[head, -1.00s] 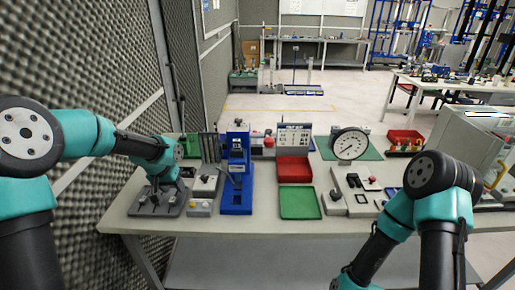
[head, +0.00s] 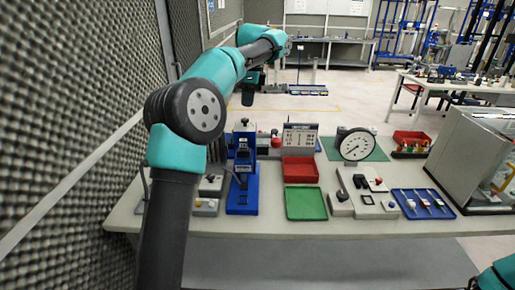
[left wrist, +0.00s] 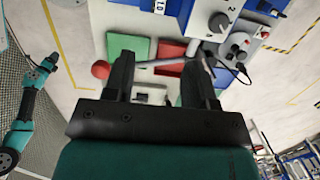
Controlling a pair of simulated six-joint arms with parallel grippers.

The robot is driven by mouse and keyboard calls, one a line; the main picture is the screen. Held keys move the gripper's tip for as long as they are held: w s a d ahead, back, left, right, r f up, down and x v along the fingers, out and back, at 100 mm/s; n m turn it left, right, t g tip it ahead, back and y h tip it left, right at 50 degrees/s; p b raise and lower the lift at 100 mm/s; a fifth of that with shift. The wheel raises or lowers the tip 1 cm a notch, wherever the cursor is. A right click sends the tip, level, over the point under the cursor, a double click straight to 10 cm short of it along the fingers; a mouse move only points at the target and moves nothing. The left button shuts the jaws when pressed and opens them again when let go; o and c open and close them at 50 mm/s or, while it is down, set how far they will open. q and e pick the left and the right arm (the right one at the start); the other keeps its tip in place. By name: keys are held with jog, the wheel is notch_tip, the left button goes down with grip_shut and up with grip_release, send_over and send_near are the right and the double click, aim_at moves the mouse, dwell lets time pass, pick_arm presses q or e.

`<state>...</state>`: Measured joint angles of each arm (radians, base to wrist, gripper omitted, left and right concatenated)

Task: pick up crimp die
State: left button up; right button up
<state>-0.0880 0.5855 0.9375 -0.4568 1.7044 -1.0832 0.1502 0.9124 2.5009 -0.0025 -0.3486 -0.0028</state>
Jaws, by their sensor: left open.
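I cannot pick out the crimp die for sure in either view. A blue press (head: 243,185) with a lever stands at the left middle of the bench in the head view. My left gripper (head: 248,101) is raised high above the bench, beyond the press in the picture. In the left wrist view its two dark fingers (left wrist: 158,70) are apart with nothing held between them. Below them show a red tray (left wrist: 169,50), a green mat (left wrist: 128,43) and a silver rod. My right gripper is out of view.
A green tray (head: 306,204), a red bin (head: 300,168), a dial gauge (head: 355,145), a grey switch panel (head: 368,202) and a blue tray (head: 423,205) with small parts crowd the bench (head: 300,228). A grey cabinet stands at right.

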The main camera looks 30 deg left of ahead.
pick_arm(q)
jog(key=shift+a, duration=0.15)
send_near(243, 140)
jog(key=f, duration=0.5)
jog(key=shift+a+f, duration=0.3)
jog(key=shift+f, duration=0.1)
jog(key=shift+s+a+f, duration=0.1)
jog(key=shift+a+f, duration=0.05)
jog(key=shift+f, duration=1.1)
jog(key=shift+s+a+f, duration=0.1)
jog(key=shift+f, duration=1.15)
jog(key=shift+c, duration=0.5)
grip_shut()
